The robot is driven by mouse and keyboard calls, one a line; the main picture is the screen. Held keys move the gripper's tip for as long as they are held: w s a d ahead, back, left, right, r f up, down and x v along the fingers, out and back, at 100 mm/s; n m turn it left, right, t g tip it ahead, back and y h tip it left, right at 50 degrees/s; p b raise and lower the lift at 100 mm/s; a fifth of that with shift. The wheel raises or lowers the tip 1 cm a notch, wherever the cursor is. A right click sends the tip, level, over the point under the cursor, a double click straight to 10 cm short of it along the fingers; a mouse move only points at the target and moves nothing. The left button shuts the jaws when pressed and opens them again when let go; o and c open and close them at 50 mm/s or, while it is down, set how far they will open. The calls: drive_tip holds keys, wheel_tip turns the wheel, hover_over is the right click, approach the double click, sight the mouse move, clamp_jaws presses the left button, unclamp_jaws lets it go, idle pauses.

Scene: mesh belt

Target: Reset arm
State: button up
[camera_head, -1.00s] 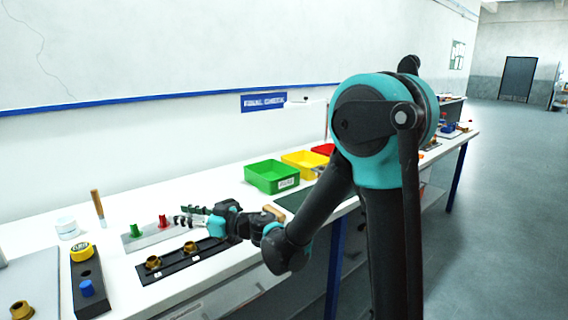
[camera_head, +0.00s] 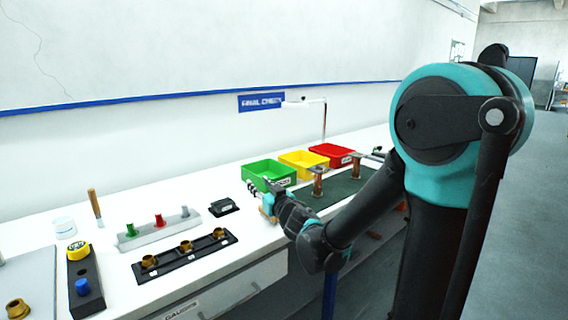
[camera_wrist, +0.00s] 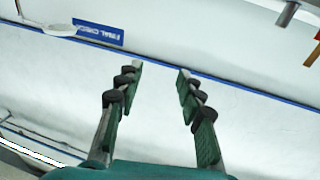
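My gripper (camera_wrist: 160,82) is open and empty in the wrist view, its two green-padded fingers apart with only the white wall and blue stripe beyond. In the head view my gripper (camera_head: 253,190) is small, beside the front left of the green bin (camera_head: 268,181), above the white bench. My arm runs from there to the right side of the picture. The fingertips are too small in the head view to show detail.
A black rack (camera_head: 180,264) holds brass fittings; a grey rack (camera_head: 150,238) behind holds coloured plugs. A yellow bin (camera_head: 303,171), a red bin (camera_head: 335,160) and a green mat (camera_head: 345,187) with brown posts stand right.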

drive_tip(key=d+f+m+h, duration=0.35)
drive_tip(key=d+h, duration=0.25)
drive_tip(key=d, duration=0.6)
drive_tip(key=s+d+f+m+g+h, duration=0.35)
drive_tip(key=s+d+f+h, duration=0.2)
drive_tip(key=d+f, duration=0.55)
drive_tip(key=s+d+f+g, duration=0.1)
drive_tip(key=s+f+g, duration=0.1)
drive_tip(key=s, duration=0.4)
drive_tip(key=s+d+f+g+y, duration=0.1)
drive_tip(key=s+f+g, duration=0.2)
drive_tip(key=s, duration=0.3)
drive_tip(key=s+d+f+n+g+y, duration=0.1)
drive_tip(key=s+d+f+g, duration=0.1)
drive_tip(key=s, duration=0.5)
wheel_tip(320, 180, down, 3)
drive_tip(key=shift+r+g, duration=0.2)
drive_tip(key=shift+g, duration=0.55)
drive_tip(key=shift+a, duration=0.1)
